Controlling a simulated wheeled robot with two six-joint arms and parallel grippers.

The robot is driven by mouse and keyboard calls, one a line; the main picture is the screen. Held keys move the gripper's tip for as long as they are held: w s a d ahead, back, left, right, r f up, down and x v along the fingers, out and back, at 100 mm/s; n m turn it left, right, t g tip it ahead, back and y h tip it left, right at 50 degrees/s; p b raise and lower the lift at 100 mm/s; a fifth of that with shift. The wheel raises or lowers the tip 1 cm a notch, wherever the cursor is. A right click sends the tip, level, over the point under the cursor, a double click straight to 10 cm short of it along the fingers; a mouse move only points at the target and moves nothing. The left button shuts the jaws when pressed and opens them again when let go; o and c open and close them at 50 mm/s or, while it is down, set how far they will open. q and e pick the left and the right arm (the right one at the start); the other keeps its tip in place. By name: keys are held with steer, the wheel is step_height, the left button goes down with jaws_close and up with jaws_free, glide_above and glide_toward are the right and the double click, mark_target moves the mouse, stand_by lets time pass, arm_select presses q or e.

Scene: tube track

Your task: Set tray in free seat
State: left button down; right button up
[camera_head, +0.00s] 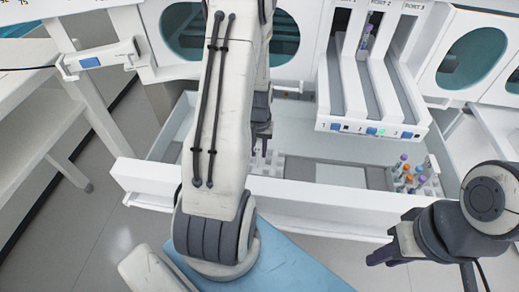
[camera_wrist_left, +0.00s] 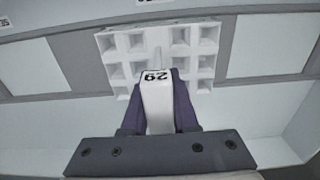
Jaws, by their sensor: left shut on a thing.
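A white tray (camera_wrist_left: 200,40) with square holes and a raised handle labelled with a number fills the middle of the left wrist view. My left gripper (camera_wrist_left: 158,98) is shut on that handle. In the head view my left gripper (camera_head: 262,132) is over the open white drawer (camera_head: 290,190), and my arm hides most of the held tray. Grey recessed areas (camera_wrist_left: 72,62) lie on either side of the tray; I cannot tell whether it touches the drawer floor. My right gripper (camera_head: 385,252) is empty in front of the drawer's right side; its jaw opening is unclear.
A tray with several capped tubes (camera_head: 408,178) stands at the drawer's right end. A sloped rack with three lanes (camera_head: 370,85) overhangs the drawer's back, with a tube (camera_head: 366,38) in its middle lane. A scanner-like device (camera_head: 100,60) is at upper left.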

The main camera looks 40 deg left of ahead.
arm_select(q)
steer(key=shift+f, duration=0.55)
stand_by(0.4)
steer(key=c, duration=0.6)
jaws_free()
step_height(320, 180, up, 10)
steer(key=shift+r+p, duration=0.25)
steer(key=shift+p, duration=0.85)
